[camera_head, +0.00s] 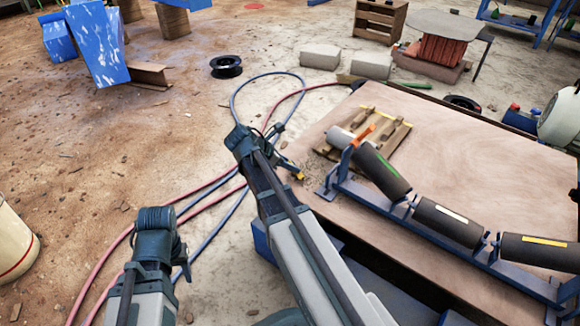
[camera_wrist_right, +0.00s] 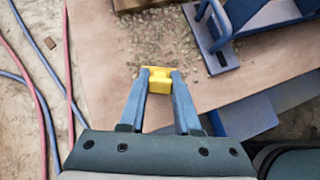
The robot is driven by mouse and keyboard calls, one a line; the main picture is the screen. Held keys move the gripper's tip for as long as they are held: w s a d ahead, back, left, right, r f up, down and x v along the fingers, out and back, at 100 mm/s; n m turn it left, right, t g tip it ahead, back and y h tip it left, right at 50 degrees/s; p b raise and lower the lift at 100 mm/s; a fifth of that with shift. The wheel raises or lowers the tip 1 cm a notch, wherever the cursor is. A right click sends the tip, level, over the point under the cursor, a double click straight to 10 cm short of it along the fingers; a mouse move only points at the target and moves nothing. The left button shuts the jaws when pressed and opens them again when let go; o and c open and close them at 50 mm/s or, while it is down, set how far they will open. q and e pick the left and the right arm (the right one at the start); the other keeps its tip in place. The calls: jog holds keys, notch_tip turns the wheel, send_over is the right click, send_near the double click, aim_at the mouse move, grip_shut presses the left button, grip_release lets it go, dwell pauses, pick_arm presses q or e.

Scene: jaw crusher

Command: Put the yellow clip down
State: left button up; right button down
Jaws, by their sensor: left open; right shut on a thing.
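The yellow clip (camera_wrist_right: 158,79) is held between the two blue fingertips of my right gripper (camera_wrist_right: 159,74). In the head view the clip (camera_head: 299,176) shows as a small yellow spot by my right gripper (camera_head: 292,166), at the left edge of the brown tabletop (camera_head: 462,162). In the right wrist view a patch of loose gravel lies beyond the clip on the tabletop. I cannot tell whether the clip touches the top. My left gripper (camera_head: 157,222) is open at the lower left, away from the table; its fingertips are not clear.
A blue roller frame (camera_head: 385,203) with dark rollers fills the table's front right. A small wooden pallet (camera_head: 388,133) with an orange-handled tool lies behind it. Red and blue hoses run over the floor on the left. The table's back right is mostly clear.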

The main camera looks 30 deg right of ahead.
jog(key=shift+f, duration=0.2)
jog(key=c, duration=0.6)
grip_release()
jog(key=shift+r, duration=0.1)
jog(key=shift+a+r+p, duration=0.2)
jog(key=shift+r+p, duration=0.2)
jog(key=shift+r, duration=0.05)
jog(key=p+v, duration=0.8)
jog(key=v, duration=0.2)
jog(key=s+a+f+m+y, duration=0.1)
jog(key=s+a+m+y, duration=0.1)
jog(key=s+a+m, duration=0.2)
jog(key=s+a+f+m+y, duration=0.2)
jog(key=s+a+m, duration=0.3)
jog(key=a, duration=0.6)
jog(key=s+a+f+m+y, duration=0.1)
jog(key=s+a+m+y, duration=0.2)
jog(key=s+a+m, duration=0.2)
jog(key=shift+s+a+f, duration=0.2)
jog(key=shift+s+a, duration=0.35)
jog(key=shift+a, duration=0.05)
jog(key=shift+s+a+f, duration=0.2)
jog(key=shift+s+a, duration=0.35)
jog(key=shift+a, duration=0.05)
